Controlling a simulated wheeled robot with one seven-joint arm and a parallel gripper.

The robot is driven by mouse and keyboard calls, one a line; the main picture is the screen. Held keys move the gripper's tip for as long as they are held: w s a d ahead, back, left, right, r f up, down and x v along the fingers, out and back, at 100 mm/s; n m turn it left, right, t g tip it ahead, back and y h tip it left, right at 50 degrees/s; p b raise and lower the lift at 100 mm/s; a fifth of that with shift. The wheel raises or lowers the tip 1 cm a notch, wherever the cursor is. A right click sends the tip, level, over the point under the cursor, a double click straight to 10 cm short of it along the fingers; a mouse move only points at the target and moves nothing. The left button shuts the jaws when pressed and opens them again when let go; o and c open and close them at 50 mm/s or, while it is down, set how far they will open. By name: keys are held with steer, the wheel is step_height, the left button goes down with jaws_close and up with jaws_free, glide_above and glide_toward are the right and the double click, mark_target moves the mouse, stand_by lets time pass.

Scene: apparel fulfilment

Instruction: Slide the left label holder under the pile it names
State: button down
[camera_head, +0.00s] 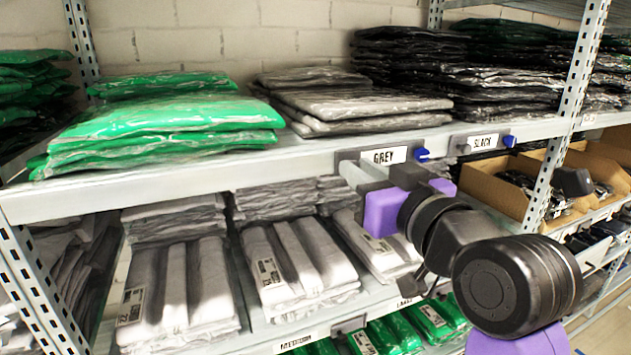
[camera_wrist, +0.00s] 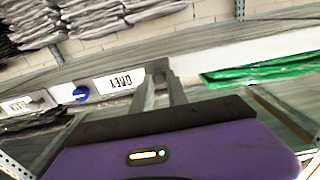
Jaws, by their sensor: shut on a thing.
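The left label holder (camera_head: 384,157), with a white card reading GREY and a blue knob at its right end, sits on the front edge of the upper shelf. It stands under the right part of the grey pile (camera_head: 350,108). My gripper (camera_head: 357,172) is shut on the holder's left end. The wrist view is turned over, and there the GREY holder (camera_wrist: 119,81) shows beside my gripper's fingers (camera_wrist: 160,88). The right label holder (camera_head: 484,141), reading BLACK, is farther right, apart from it, below the black pile (camera_head: 470,75).
A green pile (camera_head: 165,125) lies left of the grey one. Bare shelf edge (camera_head: 180,185) runs left of the holder. Folded grey packs (camera_head: 185,285) fill the shelf below, and cardboard boxes (camera_head: 500,190) stand at right. A shelf upright (camera_head: 565,120) rises at right.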

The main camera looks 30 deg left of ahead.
steer(key=shift+w+d, duration=1.3)
steer(key=shift+w, duration=0.25)
steer(key=c, duration=1.3)
jaws_free()
steer(key=b, duration=0.2)
glide_toward(369, 158)
steer(key=v, duration=0.2)
steer(key=shift+s+d+f, duration=0.1)
